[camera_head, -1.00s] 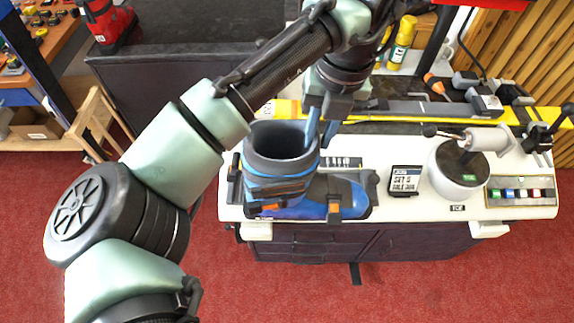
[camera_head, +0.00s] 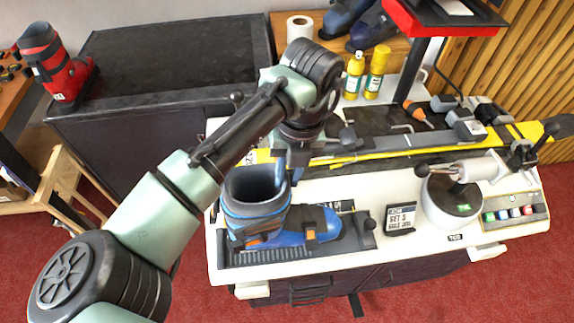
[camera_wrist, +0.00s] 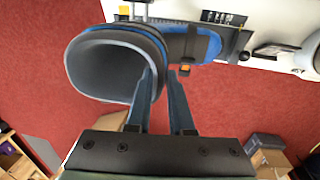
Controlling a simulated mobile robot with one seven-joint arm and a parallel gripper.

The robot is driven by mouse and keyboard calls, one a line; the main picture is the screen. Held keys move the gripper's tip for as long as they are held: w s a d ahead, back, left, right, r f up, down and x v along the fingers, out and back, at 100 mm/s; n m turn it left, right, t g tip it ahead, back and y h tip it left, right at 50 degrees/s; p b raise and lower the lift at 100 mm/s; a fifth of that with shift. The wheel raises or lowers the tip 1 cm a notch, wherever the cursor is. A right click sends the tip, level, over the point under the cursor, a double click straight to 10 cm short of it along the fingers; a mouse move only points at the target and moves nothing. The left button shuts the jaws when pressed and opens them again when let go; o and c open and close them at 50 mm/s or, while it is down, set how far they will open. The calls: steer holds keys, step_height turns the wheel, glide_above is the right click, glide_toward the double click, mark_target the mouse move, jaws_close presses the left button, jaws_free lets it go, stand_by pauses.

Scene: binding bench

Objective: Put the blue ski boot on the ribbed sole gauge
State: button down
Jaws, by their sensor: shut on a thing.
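The blue ski boot (camera_head: 262,222) stands upright with its toe to the right, at the ribbed sole gauge (camera_head: 265,256) on the white bench. Ribs show in front of the boot; I cannot tell whether its sole touches them. My gripper (camera_head: 283,176) is shut on the boot's cuff wall from above. In the wrist view my gripper (camera_wrist: 163,78) has one finger inside the grey-lined cuff and one outside. The boot's cuff (camera_wrist: 112,68) fills the upper left there, with the blue toe part behind it. The sole is hidden.
Right of the gauge are a black label block (camera_head: 401,219), a round clamp fixture (camera_head: 452,200) and colored buttons (camera_head: 514,213). A yellow rail (camera_head: 350,158) runs behind. Spray cans (camera_head: 365,73) stand farther back. A red boot (camera_head: 55,66) stands on the dark cabinet (camera_head: 175,50).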

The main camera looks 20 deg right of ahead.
steer(key=shift+w+f+p, duration=0.1)
steer(key=shift+f+p, duration=0.3)
steer(key=shift+f, duration=1.75)
steer(key=c, duration=0.8)
jaws_free()
